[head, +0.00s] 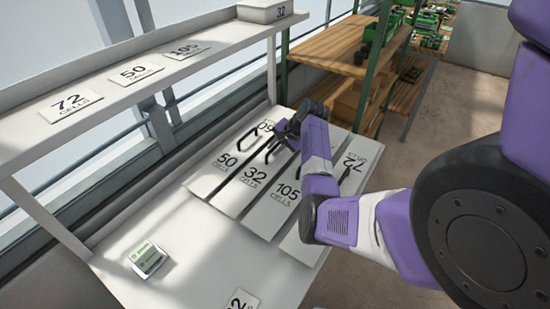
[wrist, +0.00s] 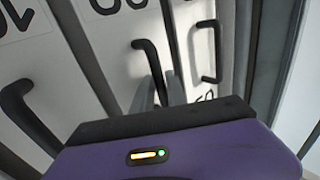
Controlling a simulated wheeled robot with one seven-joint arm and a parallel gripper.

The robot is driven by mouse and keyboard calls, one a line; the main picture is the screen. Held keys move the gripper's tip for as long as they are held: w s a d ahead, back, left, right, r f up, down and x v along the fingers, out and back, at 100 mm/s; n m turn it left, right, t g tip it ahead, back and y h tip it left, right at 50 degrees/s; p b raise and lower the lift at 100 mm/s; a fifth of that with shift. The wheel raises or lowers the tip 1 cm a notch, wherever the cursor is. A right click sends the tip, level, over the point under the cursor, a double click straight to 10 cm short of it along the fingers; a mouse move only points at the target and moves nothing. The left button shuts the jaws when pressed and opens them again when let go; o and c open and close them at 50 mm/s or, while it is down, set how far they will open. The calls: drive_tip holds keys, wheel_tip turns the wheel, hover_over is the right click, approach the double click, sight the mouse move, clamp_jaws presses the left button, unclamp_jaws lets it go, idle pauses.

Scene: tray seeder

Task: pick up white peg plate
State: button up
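Several long white plates with black handles and cell numbers lie side by side on the bench in the head view, among them a 50 plate (head: 207,183), a 32 plate (head: 231,205) and a 105 plate (head: 262,223). My gripper (head: 275,143) is low over their far part, around the middle plates. In the wrist view, my gripper's grey fingers (wrist: 160,97) are at the lower end of the middle black handle (wrist: 152,65). Other handles stand to the left (wrist: 25,115) and right (wrist: 212,50). My wrist housing hides the finger bases, and the gap between the fingers is unclear.
A white shelf (head: 120,75) with number cards runs above the bench at left. A small green-and-white box (head: 148,258) sits on the bench (head: 195,270) front left. A wooden rack (head: 335,48) with green trays stands behind. The bench's front left is mostly clear.

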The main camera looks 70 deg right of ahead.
clamp_jaws()
idle(0.3)
drive_tip(key=shift+r, duration=0.1)
idle(1.0)
